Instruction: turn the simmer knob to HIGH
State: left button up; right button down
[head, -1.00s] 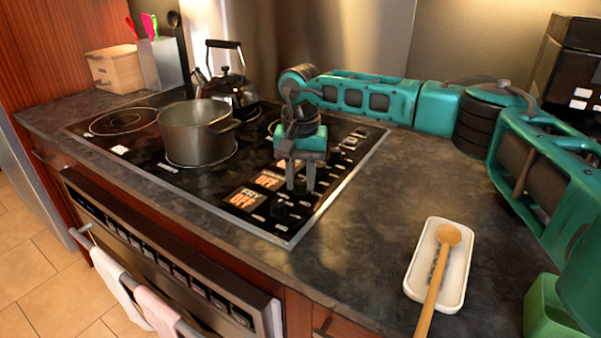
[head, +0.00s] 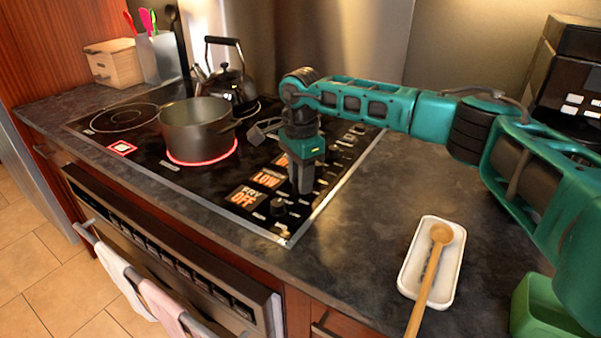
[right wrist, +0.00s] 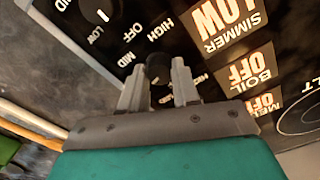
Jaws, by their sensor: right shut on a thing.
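The dark simmer knob (right wrist: 157,68) sits between the fingers of my right gripper (right wrist: 158,84) in the right wrist view, with HIGH, MID and OFF printed around it. My right gripper (head: 302,184) points down at the knob row on the cooktop's right side and is shut on the knob. In the head view its fingers hide that knob. The simmer display (right wrist: 230,22) reads LOW; it also shows in the head view (head: 267,179). The burner ring (head: 205,161) under the grey pot (head: 198,128) glows red. My left gripper is not in view.
Another knob (head: 279,206) stands nearer the front edge, beside a display (head: 243,197) reading FRY OFF. The boil display (right wrist: 250,72) reads OFF. A kettle (head: 228,82) stands behind the pot. A spoon rest (head: 446,283) with a wooden spoon lies on the right counter.

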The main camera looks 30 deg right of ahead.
jog(key=m+p, duration=0.1)
jog(key=m, duration=0.5)
jog(key=shift+r, duration=0.1)
jog(key=m+p, duration=0.2)
jog(key=m, duration=0.4)
jog(key=shift+s+m, duration=0.1)
jog(key=shift+m, duration=0.3)
jog(key=m, duration=0.3)
jog(key=shift+m, duration=0.3)
jog(key=m, duration=0.3)
jog(key=shift+a+m, duration=0.1)
jog(key=shift+m, duration=0.2)
jog(key=m, duration=0.5)
jog(key=shift+a+m, duration=0.1)
jog(key=shift+m, duration=1.1)
jog(key=c, duration=0.8)
grip_release()
